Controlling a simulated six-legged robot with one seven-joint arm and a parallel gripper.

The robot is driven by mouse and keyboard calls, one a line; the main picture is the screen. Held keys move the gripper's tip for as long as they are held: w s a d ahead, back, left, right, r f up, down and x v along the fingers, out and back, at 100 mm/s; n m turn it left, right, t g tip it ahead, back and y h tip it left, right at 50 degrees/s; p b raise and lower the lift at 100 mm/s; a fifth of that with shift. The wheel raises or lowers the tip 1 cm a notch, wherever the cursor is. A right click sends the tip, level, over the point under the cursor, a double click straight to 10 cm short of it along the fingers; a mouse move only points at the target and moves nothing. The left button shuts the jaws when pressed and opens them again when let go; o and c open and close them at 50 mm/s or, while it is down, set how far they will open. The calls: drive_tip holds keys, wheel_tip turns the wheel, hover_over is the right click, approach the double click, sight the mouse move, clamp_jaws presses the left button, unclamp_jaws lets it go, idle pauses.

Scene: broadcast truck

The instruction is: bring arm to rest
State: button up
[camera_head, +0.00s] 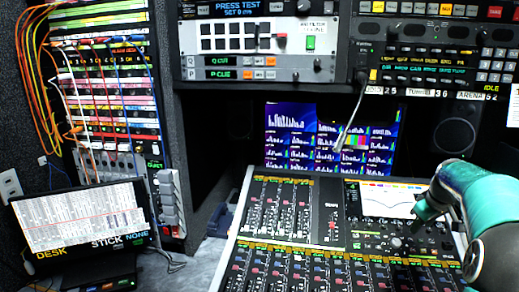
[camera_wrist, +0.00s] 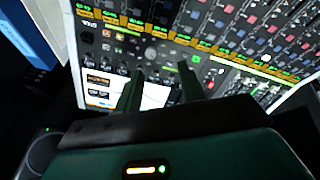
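My arm (camera_head: 480,205) reaches in from the right edge of the head view, teal and grey. My gripper (camera_wrist: 165,92) shows in the wrist view as two dark green fingers, spread apart with nothing between them. It is over the upper right part of the mixing console (camera_head: 250,240), near the console's small screen (camera_head: 388,199). That screen also shows between and beside the fingers in the wrist view (camera_wrist: 155,96). In the head view the gripper (camera_head: 418,215) is small and partly hidden by the arm. I cannot tell whether the fingers touch the console.
A rack of patch cables (camera_head: 100,90) stands at the left, above a laptop-like screen (camera_head: 80,220) marked DESK. A panel with buttons (camera_head: 240,40) hangs above a monitor (camera_head: 330,135). A gooseneck microphone (camera_head: 350,120) hangs down over the console's back. Grey floor (camera_head: 205,262) shows left of the console.

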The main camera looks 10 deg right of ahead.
drive_tip(key=s+a+r, duration=0.2)
drive_tip(key=s+a, duration=0.1)
drive_tip(key=a, duration=0.5)
drive_tip(key=s+a+r+m, duration=0.1)
drive_tip(key=s+a+r, duration=0.15)
drive_tip(key=a, duration=0.65)
drive_tip(key=s+a+r, duration=0.2)
drive_tip(key=s+a, duration=0.1)
drive_tip(key=a, duration=0.5)
drive_tip(key=s+a+f, duration=0.2)
drive_tip(key=s+a, duration=0.5)
drive_tip(key=s, duration=0.1)
drive_tip(key=s+a+f+m+t+y, duration=0.1)
drive_tip(key=s+a+f, duration=0.2)
drive_tip(key=s+a, duration=0.4)
drive_tip(key=shift+s+f, duration=0.25)
drive_tip(key=shift+s, duration=0.65)
